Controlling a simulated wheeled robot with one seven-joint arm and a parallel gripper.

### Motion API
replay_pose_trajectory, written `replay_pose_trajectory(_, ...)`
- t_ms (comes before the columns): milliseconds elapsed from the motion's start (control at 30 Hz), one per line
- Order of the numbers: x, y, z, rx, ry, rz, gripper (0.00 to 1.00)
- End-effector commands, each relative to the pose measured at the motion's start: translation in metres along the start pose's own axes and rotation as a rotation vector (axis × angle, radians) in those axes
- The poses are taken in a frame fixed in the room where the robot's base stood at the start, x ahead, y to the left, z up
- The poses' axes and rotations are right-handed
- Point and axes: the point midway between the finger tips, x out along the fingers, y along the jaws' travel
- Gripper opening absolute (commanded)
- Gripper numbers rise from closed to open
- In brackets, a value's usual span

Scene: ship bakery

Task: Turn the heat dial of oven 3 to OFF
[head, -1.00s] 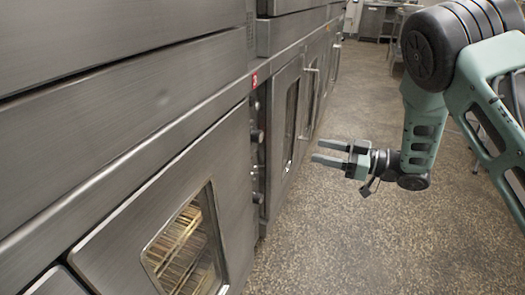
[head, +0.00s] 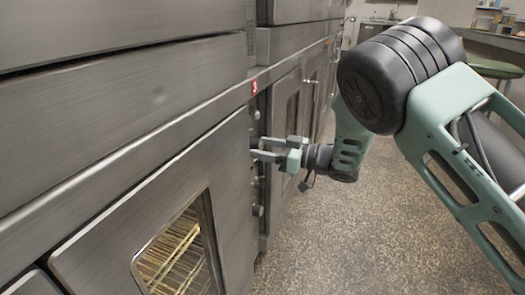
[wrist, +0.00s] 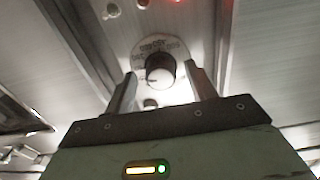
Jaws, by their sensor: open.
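A round dial (wrist: 160,72) with a pale face and a dark side sits on a light marked plate on the control panel, in the wrist view. The lettering is too blurred to read. My gripper (wrist: 160,88) is open, with one finger on each side of the dial in that view; I cannot tell whether they touch it. In the head view my gripper (head: 268,150) reaches left to the narrow panel strip below the red "3" label (head: 254,86). It hides part of the strip there. Other knobs (head: 257,210) show lower on the strip.
An oven door with a window (head: 180,255) showing racks inside is left of the strip. More steel oven doors (head: 290,95) continue beyond it. The speckled floor (head: 330,240) to the right is clear. A red light (wrist: 178,2) glows at the wrist view's top.

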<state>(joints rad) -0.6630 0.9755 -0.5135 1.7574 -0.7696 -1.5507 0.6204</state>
Motion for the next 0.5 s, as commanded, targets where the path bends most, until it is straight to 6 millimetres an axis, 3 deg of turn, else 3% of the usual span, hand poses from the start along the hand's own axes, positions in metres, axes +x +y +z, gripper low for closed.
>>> replay_pose_trajectory(400, 0.0081, -0.0003, -0.0004, 0.001, 0.0, 0.0, 0.56)
replay_pose_trajectory(500, 0.008, -0.0003, -0.0004, 0.001, 0.0, 0.0, 0.28)
